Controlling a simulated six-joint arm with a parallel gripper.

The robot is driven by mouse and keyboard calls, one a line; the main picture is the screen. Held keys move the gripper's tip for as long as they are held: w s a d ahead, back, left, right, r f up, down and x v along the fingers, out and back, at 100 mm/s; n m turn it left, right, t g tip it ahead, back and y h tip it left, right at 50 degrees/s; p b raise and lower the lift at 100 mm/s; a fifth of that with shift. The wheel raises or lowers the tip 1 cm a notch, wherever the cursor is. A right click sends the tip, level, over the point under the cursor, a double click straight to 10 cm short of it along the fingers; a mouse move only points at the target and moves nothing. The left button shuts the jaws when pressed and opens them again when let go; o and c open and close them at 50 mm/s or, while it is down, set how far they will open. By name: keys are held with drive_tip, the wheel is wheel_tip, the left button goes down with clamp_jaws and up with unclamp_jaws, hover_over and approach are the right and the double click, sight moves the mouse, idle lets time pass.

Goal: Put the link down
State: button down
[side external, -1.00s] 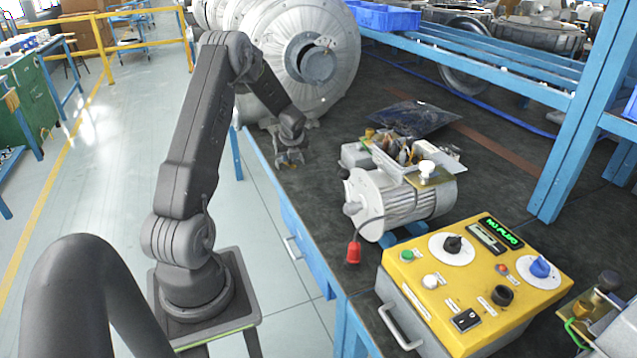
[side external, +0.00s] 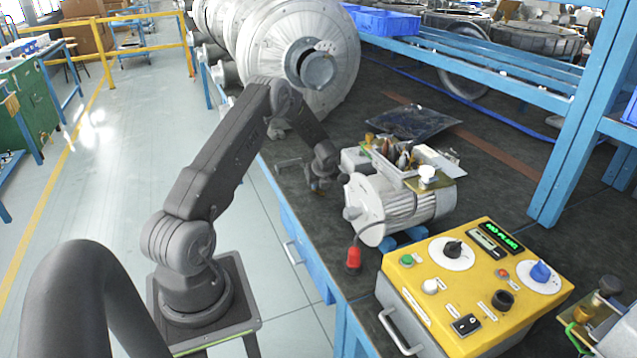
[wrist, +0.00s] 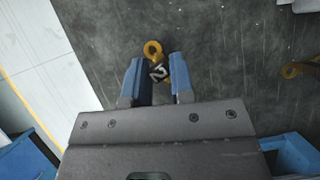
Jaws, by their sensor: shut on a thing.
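The link shows in the wrist view as a small brass-yellow ring (wrist: 152,49) with a dark body behind it that bears a pale mark. It sits between the blue fingers of my gripper (wrist: 157,66), which is shut on it. In the side view my gripper (side external: 319,184) is low over the dark bench top (side external: 315,225), left of the grey motor (side external: 400,203). A tiny orange spot shows at its tips there. The fingers hide part of the link, and I cannot tell whether it touches the bench.
The motor with its open terminal box stands close on the right. A yellow control box (side external: 475,285) stands in front. A large blower (side external: 300,60) is behind. Another brass-coloured piece (wrist: 290,70) is at the wrist view's right.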

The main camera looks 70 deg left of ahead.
drive_tip(key=shift+f, duration=0.35)
drive_tip(key=c, duration=1)
unclamp_jaws()
